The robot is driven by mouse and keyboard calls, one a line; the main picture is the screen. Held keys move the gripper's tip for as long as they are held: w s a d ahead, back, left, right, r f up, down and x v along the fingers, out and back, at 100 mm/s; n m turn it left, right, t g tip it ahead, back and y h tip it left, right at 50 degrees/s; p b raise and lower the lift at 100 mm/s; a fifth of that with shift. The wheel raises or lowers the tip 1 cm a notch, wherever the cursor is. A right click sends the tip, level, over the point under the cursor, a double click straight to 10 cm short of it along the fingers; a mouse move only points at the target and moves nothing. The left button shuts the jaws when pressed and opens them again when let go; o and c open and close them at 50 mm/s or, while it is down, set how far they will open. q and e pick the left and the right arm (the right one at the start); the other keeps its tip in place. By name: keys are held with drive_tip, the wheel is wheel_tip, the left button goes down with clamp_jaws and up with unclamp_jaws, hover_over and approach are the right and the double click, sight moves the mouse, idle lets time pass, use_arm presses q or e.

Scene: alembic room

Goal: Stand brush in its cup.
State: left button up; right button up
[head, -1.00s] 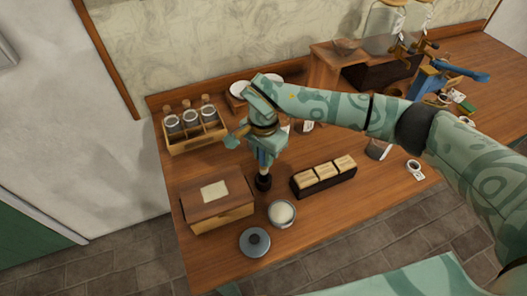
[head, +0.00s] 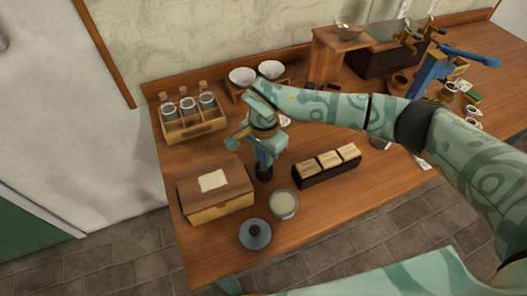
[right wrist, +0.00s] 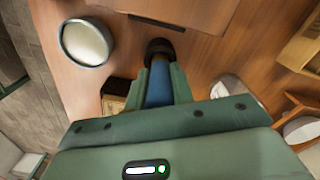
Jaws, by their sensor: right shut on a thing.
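My right gripper (head: 265,158) points down over the table and is shut on a blue piece, which I take for the brush (right wrist: 158,85). That piece runs between the green fingers in the right wrist view. A small dark round thing, seemingly the cup (head: 264,174), stands directly below the fingers; it also shows past the fingertips in the right wrist view (right wrist: 160,46). The brush's lower end is hidden there, so I cannot tell how far it is inside. My left gripper is not in view.
A wooden box (head: 217,199) stands close left. A round tin (head: 283,205) and a grey lid (head: 255,235) lie toward the front edge. A dark holder with wooden blocks (head: 327,169) is right. A jar rack (head: 194,125) and white bowls (head: 242,76) stand behind.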

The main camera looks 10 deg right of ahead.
idle(0.4)
drive_tip(key=o, duration=1.5)
drive_tip(key=shift+o, duration=0.2)
drive_tip(key=shift+r+p, duration=2.95)
drive_tip(key=shift+r, duration=1.05)
